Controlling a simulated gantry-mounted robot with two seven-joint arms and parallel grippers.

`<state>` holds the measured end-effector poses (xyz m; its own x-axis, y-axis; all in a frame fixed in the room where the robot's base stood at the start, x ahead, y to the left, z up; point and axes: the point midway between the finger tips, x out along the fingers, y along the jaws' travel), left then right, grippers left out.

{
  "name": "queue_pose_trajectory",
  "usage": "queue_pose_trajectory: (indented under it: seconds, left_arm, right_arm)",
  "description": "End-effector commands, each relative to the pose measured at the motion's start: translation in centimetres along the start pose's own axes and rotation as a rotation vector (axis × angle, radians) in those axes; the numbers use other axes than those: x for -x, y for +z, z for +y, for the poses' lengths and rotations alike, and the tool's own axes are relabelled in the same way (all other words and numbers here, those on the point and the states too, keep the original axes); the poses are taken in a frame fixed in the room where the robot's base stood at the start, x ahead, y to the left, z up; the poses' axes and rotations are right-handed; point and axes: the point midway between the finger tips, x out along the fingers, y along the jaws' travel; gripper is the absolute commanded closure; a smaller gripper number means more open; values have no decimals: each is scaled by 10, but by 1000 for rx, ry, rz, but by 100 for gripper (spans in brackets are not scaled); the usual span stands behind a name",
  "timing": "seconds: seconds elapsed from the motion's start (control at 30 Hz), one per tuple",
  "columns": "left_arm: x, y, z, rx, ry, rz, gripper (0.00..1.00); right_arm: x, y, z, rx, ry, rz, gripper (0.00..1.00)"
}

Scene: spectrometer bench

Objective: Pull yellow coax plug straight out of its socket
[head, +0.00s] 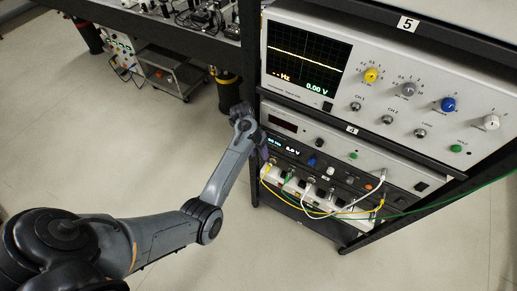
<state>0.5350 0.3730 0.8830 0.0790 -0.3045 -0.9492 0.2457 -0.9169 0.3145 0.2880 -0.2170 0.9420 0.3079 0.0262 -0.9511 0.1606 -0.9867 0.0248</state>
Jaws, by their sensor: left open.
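My left arm reaches in from the left of the head view, and its open left gripper (262,154) is at the left edge of the instrument rack. It is small and partly covered by my own wrist, so I cannot tell whether it touches a plug. A yellow cable (287,201) starts just below the gripper and loops low to the right. Its left plug (267,168) is close below the fingers, and its socket is not clear. The cable's other end (381,204) is at the right of the lower panels. My right gripper is not in view.
A white cable (383,179) arcs across the lower panels (330,188), and a thin green cable (460,205) runs off to the right. An oscilloscope (390,85) with coloured knobs stands above. Open floor (130,140) lies left of the rack.

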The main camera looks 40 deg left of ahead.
Motion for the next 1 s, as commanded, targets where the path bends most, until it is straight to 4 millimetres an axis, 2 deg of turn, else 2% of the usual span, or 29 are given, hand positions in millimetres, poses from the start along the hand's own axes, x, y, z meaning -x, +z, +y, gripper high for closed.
queue_pose_trajectory:
  seconds: [0.17,0.63,0.8,1.0]
  left_arm:
    - [-17,-1,0,2,2,1,54]
    - [-86,-1,0,-1,2,1,54]
    - [-99,-1,0,0,1,2,54]
    - [-104,-1,0,0,0,3,54]
  right_arm:
    - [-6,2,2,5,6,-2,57]
    - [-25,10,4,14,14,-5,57]
    - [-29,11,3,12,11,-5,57]
    - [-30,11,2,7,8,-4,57]
